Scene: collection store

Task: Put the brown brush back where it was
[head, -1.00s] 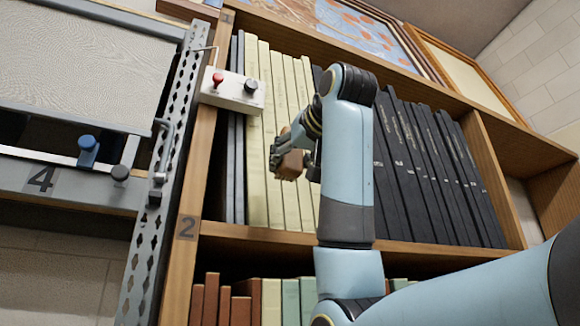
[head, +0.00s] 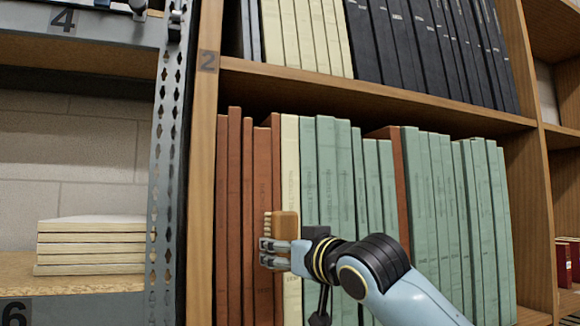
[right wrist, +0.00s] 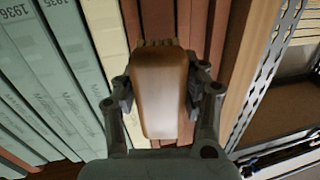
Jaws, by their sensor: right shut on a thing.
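The brown brush (head: 286,226) has a tan-brown block body with pale bristles along one edge. My right gripper (head: 275,252) is shut on it and holds it in front of the lower shelf's books, near the cream-spined one. In the right wrist view the brush (right wrist: 160,90) sits between the two fingers of the gripper (right wrist: 163,95), its bristles at the far end toward the reddish spines. My left gripper is not in view.
Red-brown books (head: 234,200), a cream book (head: 291,180) and green books (head: 450,200) fill the lower shelf. A perforated metal upright (head: 165,180) stands to the left. Beyond it, a stack of pale boards (head: 92,245) lies on a shelf marked 6.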

